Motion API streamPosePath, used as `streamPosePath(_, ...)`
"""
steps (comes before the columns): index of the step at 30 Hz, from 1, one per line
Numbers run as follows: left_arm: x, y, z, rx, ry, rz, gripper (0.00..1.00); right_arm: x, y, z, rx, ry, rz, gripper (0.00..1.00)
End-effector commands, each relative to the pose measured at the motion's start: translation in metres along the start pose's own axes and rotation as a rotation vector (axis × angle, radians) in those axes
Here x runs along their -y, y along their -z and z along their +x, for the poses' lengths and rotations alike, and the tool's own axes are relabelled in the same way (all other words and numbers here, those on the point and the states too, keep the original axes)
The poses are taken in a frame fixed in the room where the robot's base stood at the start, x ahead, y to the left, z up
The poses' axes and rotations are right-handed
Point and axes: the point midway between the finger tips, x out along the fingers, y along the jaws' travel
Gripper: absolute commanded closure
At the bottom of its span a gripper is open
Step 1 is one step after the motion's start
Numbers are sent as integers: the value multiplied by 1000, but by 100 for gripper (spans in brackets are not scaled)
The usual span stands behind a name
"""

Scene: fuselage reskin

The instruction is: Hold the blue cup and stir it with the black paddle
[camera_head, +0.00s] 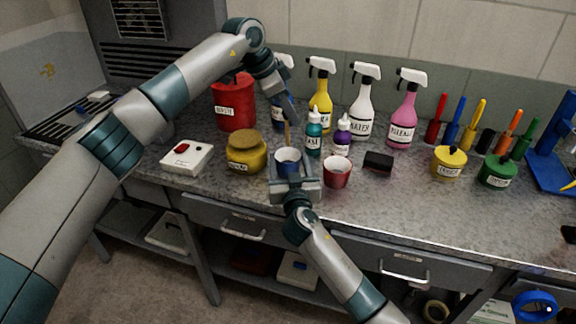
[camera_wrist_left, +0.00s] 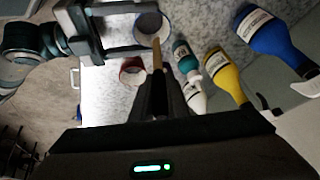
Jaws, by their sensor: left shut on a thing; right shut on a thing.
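The blue cup (camera_head: 288,166) is upright near the bench's front edge, between the jaws of my right gripper (camera_head: 294,186), which is shut on it. The cup's pale inside shows in the left wrist view (camera_wrist_left: 149,23), next to the right gripper. My left gripper (camera_head: 288,119) is above and behind the cup, shut on a thin stick-like paddle (camera_head: 287,135). The paddle's visible part looks tan, not black, also in the left wrist view (camera_wrist_left: 157,56). Its end overlaps the cup's rim; I cannot tell whether it is inside the cup.
A red cup (camera_head: 337,173) stands close right of the blue cup. Spray bottles line the back.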

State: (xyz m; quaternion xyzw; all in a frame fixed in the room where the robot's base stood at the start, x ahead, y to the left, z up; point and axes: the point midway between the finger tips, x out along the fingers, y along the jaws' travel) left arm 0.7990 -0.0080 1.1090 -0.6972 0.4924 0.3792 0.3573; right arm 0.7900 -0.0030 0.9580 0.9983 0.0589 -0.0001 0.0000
Motion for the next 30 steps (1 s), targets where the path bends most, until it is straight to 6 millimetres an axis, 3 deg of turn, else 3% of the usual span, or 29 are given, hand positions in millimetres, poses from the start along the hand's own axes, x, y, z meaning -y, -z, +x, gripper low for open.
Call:
streamPosePath(8,2,7,-14,0,1,0,100,0,0,0,0,0,0,62)
streamPosePath(23,2,8,-14,0,0,0,100,0,0,0,0,0,0,62)
streamPosePath(24,2,8,-14,0,0,0,100,0,0,0,0,0,0,34)
streamPosePath(26,2,8,-14,0,0,0,100,0,0,0,0,0,0,20)
streamPosePath(30,2,7,-14,0,0,0,100,0,0,0,0,0,0,17)
